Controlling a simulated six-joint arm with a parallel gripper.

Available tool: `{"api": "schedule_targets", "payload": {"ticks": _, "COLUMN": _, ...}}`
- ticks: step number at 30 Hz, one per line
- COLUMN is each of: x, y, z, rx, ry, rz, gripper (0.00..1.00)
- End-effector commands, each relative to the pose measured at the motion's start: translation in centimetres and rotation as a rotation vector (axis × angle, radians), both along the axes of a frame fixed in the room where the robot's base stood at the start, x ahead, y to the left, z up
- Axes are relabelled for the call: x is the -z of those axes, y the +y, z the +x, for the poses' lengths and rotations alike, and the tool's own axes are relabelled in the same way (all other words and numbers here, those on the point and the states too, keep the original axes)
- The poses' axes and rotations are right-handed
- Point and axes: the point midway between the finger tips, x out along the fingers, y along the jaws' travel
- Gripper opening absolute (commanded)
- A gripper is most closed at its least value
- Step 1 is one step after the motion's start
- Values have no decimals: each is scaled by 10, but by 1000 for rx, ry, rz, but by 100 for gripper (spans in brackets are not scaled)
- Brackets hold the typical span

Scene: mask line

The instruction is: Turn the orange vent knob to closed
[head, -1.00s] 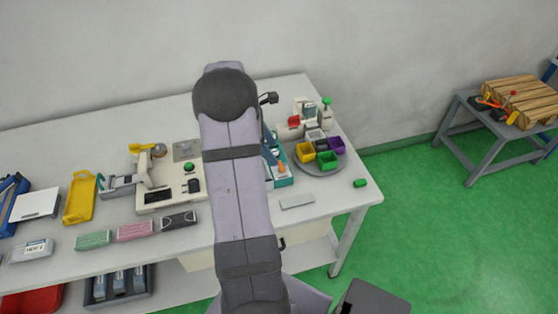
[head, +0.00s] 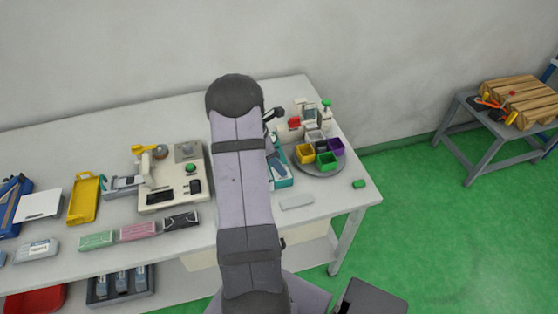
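My arm reaches up the middle of the head view and hides part of the table behind it. My gripper is hidden behind the arm; only a small dark part shows beside the arm's top, and I cannot tell what it is. A teal tray or fixture (head: 286,182) with blue parts shows just right of the arm, partly covered. No orange knob can be made out on it now. A small yellow-orange handled piece (head: 145,149) lies at a cream machine (head: 170,198) left of the arm; I cannot tell whether it is the vent knob.
A round grey turntable (head: 322,171) with yellow, green and purple bins stands right of the teal fixture. A green block (head: 358,184) lies near the table's right edge. Pink (head: 137,231) and green (head: 97,240) packs lie at the front left. A grey block (head: 296,203) lies at the front.

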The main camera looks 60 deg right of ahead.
Motion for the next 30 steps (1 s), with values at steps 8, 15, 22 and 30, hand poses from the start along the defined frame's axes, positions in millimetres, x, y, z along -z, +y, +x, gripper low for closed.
{"api": "schedule_targets", "payload": {"ticks": 8, "x": 13, "y": -4, "z": -4, "rx": 2, "ry": -1, "rz": -1, "gripper": 53}}
{"api": "schedule_targets", "payload": {"ticks": 15, "x": 14, "y": -4, "z": -4, "rx": 1, "ry": -1, "rz": -1, "gripper": 51}}
{"api": "schedule_targets", "payload": {"ticks": 22, "x": 13, "y": -4, "z": -4, "rx": 1, "ry": -1, "rz": -1, "gripper": 12}}
{"api": "schedule_targets", "payload": {"ticks": 30, "x": 13, "y": -4, "z": -3, "rx": 27, "ry": -2, "rz": -1, "gripper": 12}}
